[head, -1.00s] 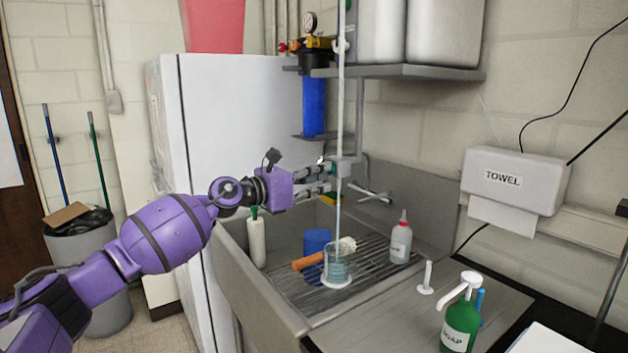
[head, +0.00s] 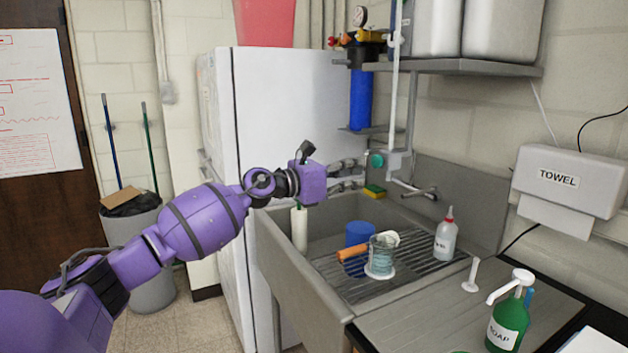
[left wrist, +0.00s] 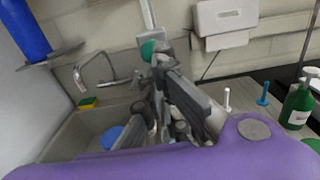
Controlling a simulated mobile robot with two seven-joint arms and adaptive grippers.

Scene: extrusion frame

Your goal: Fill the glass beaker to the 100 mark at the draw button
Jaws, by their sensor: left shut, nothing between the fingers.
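The glass beaker (head: 381,258) stands upright on a white disc on the sink's drain rack. It holds clear bluish water; I cannot read its marks or tell the exact level. The green draw button (head: 376,160) is on the grey dispenser box (head: 398,162) above the beaker, and it also shows in the left wrist view (left wrist: 148,50). My left gripper (head: 364,173) is shut and empty, its fingertips just left of the button and apart from it. In the left wrist view, its fingers partly hide the sink. No stream shows below the box. My right gripper is not in view.
In the sink (head: 285,245) are a blue cup (head: 359,235), an orange-handled brush (head: 352,252) and white bottles. A yellow-green sponge (head: 374,191) lies at the back, near the faucet (head: 420,192). A green soap bottle (head: 508,322) stands on the counter at right.

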